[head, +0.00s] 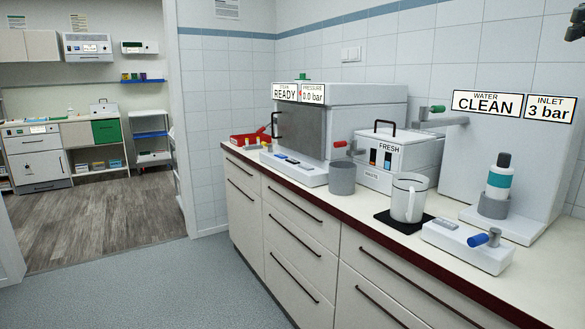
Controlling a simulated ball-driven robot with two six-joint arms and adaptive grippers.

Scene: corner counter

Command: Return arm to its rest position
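A small dark part (576,28) shows at the top right edge of the head view, high above the counter and cut off by the frame. It looks like part of my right gripper, but too little shows to tell its finger state or whether it holds anything. It is apart from the things on the counter. My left gripper and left arm are not in view.
The counter (436,213) carries a steam machine (360,95), a FRESH/WASTE box (405,160), a grey cup (342,178), a white jug (406,199) on a black mat, a bottle (498,180) and a red tray (248,138). Floor (150,280) at left is clear.

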